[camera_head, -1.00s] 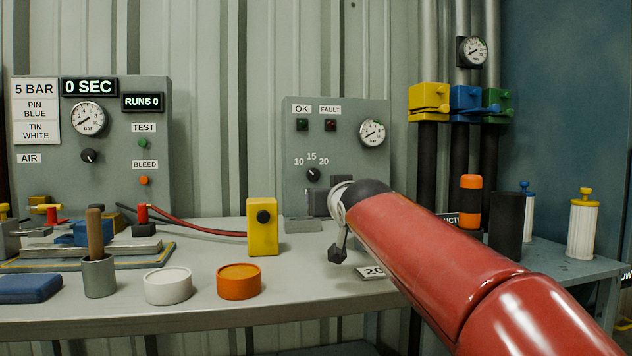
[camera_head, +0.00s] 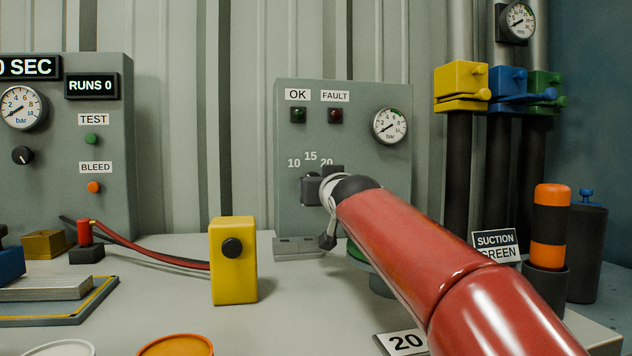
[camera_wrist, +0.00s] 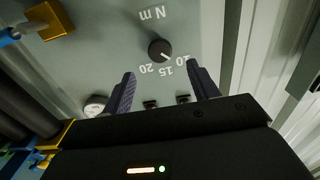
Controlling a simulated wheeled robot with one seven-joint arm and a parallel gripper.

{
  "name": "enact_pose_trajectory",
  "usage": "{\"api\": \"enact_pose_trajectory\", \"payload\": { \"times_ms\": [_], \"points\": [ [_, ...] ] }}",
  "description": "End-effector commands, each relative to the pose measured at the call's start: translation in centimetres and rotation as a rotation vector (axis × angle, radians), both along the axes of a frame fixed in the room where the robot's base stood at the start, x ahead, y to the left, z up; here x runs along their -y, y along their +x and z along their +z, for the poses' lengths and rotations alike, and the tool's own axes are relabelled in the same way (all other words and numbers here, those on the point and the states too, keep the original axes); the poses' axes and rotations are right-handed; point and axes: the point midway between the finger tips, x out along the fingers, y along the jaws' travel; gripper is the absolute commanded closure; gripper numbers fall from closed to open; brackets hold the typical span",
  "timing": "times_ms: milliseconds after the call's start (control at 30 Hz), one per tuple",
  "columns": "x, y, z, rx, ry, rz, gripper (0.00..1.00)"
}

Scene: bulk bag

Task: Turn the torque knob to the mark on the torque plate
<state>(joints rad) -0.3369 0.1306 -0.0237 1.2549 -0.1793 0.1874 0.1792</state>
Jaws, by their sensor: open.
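The torque knob is a small round black knob (camera_wrist: 160,50) on the grey panel (camera_head: 245,130). Its white pointer line appears turned toward the 10 in the wrist view. The scale 10, 15, 20 (camera_head: 311,157) is printed beside it. A small plate reading 20 (camera_head: 405,343) lies on the bench, partly behind my arm. My gripper (camera_wrist: 160,68) is open and empty, facing the panel. Its fingers flank the knob's line to left and right in the wrist view, apart from it. In the head view my gripper (camera_head: 322,182) hides most of the knob.
A yellow box with a black button (camera_head: 232,262) stands on the bench left of the panel. An orange and black cylinder (camera_head: 551,228) and a suction sign (camera_head: 495,245) stand right of my arm. Coloured valves (camera_head: 461,86) are on pipes behind. A red hose (camera_head: 160,253) crosses the left bench.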

Motion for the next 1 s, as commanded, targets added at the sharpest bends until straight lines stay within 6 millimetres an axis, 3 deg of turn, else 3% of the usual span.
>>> {"api": "enact_pose_trajectory", "payload": {
  "times_ms": [433, 833, 1000],
  "points": [
    [-1.7, 6.2, 0.1, -0.002, 0.0, -0.001, 0.41],
    [-2.0, 7.2, -0.1, -0.001, 0.0, -0.001, 0.41],
    [-2.0, 7.1, -0.1, -0.001, 0.0, 0.0, 0.6]
  ]
}}
